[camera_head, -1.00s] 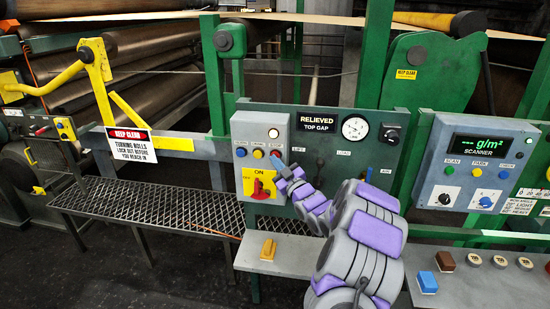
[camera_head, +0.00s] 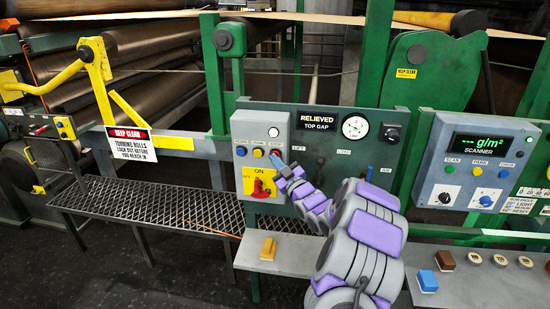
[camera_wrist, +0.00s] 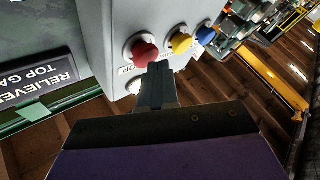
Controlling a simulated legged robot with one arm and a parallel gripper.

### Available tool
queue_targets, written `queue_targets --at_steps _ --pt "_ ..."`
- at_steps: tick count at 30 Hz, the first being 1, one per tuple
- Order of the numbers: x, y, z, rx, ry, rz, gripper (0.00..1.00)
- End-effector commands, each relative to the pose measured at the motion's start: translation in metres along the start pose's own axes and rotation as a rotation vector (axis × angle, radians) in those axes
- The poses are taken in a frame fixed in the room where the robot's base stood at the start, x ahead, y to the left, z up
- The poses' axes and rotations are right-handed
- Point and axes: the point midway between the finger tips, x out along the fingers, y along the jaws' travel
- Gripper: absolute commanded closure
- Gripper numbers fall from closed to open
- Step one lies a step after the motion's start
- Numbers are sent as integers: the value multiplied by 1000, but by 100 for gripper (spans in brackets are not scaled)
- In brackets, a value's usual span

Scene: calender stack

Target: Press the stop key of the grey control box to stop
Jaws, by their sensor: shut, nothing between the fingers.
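The grey control box (camera_head: 282,182) is mounted on the green panel, with a blue key, a yellow key and a red key in a row. The red stop key (camera_wrist: 145,52) shows in the wrist view, its label partly hidden. In the head view my gripper (camera_head: 275,157) is in front of the red key's place and mostly covers it. In the wrist view my gripper (camera_wrist: 156,75) is shut and empty, its tip right at the lower edge of the red key. I cannot tell whether it touches.
The yellow key (camera_wrist: 180,43) and blue key (camera_wrist: 205,35) are beside the red one. A red rotary switch (camera_head: 262,186) on a yellow plate sits below, and a white lamp (camera_head: 273,132) above. A scanner box (camera_head: 476,165) stands to the right.

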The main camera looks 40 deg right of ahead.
Motion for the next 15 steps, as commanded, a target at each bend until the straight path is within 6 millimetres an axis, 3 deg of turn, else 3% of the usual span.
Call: queue_targets --at_steps 15 --pt "-8 -6 -6 -2 0 0 100"
